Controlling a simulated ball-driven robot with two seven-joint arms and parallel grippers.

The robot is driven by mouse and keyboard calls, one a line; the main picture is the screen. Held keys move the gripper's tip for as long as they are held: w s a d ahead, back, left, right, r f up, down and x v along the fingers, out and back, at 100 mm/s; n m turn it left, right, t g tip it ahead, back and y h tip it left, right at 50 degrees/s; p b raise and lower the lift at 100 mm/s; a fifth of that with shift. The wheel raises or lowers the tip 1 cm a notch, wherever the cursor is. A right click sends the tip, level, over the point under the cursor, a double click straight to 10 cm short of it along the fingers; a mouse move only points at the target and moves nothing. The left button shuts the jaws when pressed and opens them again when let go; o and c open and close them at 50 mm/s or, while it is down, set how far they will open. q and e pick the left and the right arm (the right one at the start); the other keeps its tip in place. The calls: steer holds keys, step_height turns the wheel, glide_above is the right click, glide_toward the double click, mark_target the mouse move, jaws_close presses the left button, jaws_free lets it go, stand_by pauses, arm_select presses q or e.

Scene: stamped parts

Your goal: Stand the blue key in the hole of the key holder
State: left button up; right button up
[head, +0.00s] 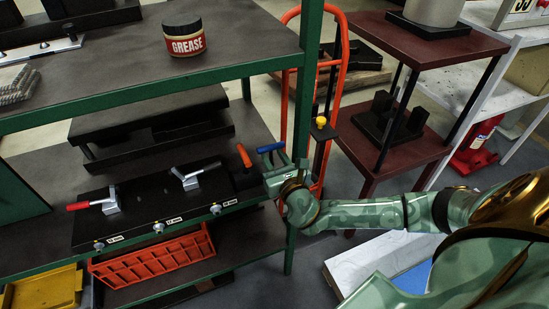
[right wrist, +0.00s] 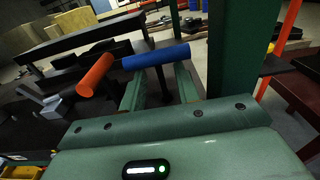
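The blue key (head: 271,147) has a blue bar handle on a dark shank. It is at my right gripper (head: 273,168), near the right end of the shelf. In the right wrist view the blue handle (right wrist: 156,57) lies across beyond the fingers (right wrist: 160,88), and its dark shank is between them. The gripper appears shut on the shank. A dark block that looks like the key holder (head: 246,181) is just left of the gripper; a key with an orange handle (head: 244,155) stands there. The holder's free hole and the blue key's lower end are hidden. My left gripper is out of view.
A long black fixture (head: 150,222) with a red-handled clamp (head: 92,204) and a grey clamp (head: 187,177) lies left of the holder. The green shelf post (head: 303,120) stands close right of my gripper. A grease tin (head: 184,38) sits on the upper shelf.

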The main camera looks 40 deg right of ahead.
steer(key=p+v, duration=0.3)
steer(key=v, duration=1.3)
steer(key=shift+s+p, duration=0.15)
steer(key=shift+p, duration=0.15)
steer(key=shift+a, duration=0.1)
